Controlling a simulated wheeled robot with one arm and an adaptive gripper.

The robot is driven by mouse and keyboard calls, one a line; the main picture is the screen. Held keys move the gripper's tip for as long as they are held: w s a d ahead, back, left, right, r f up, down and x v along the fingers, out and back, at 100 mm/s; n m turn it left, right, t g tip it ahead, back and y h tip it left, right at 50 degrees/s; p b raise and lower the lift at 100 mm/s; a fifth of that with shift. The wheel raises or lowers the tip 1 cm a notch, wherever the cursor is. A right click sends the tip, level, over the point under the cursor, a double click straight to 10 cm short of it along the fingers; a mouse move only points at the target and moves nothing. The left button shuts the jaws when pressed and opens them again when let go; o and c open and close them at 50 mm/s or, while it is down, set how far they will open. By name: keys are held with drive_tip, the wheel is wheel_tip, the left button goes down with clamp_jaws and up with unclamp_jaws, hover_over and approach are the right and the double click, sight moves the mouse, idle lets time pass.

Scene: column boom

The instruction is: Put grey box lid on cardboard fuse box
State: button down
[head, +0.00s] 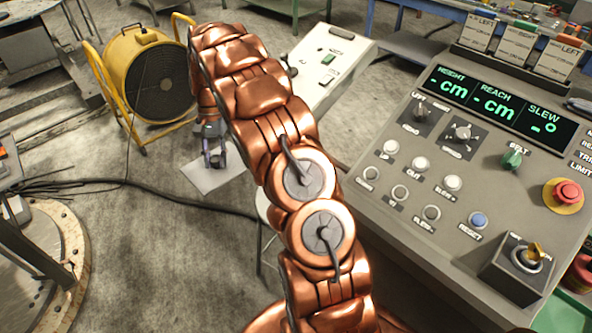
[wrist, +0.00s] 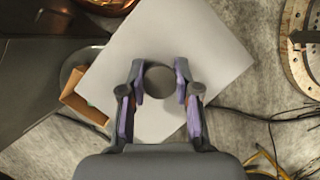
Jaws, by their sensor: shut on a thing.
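The grey box lid (wrist: 215,50) is a flat, light grey square plate with a round darker knob (wrist: 159,79). My gripper (wrist: 160,84) is shut on this knob. In the head view the lid (head: 212,180) hangs below my gripper (head: 215,157), left of my arm, and looks roughly level. The cardboard fuse box (wrist: 83,97) shows in the wrist view as a brown cardboard edge at the lid's left corner. The lid hides the rest of it in that view. In the head view my arm seems to hide the box.
A round grey stool top (wrist: 71,73) shows under the cardboard; its light rim (head: 262,208) shows beside my arm. A control console (head: 450,190) stands on the right. A yellow fan (head: 140,75) stands at the back left. Black cables (head: 140,185) cross the floor.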

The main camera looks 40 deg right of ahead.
drive_tip(key=s+d+f+m+t+b, duration=0.2)
drive_tip(key=s+d+f+m+b, duration=0.15)
drive_tip(key=d+m, duration=0.35)
drive_tip(key=s+d+f+m+t+b, duration=0.2)
drive_tip(key=d+f+m+b, duration=0.25)
drive_tip(key=d, duration=0.45)
drive_tip(key=s+d+f+m+t+b, duration=0.2)
drive_tip(key=d+f+m+b, duration=0.35)
drive_tip(key=d, duration=0.25)
drive_tip(key=shift+d+f+b, duration=0.2)
drive_tip(key=shift+f+b, duration=1.5)
drive_tip(key=shift+f, duration=0.55)
drive_tip(key=shift+r+p, duration=0.15)
drive_tip(key=shift+p, duration=0.85)
drive_tip(key=shift+f+p, duration=0.4)
drive_tip(key=shift+f, duration=1)
drive_tip(key=c, duration=0.7)
unclamp_jaws()
drive_tip(key=shift+c, duration=0.2)
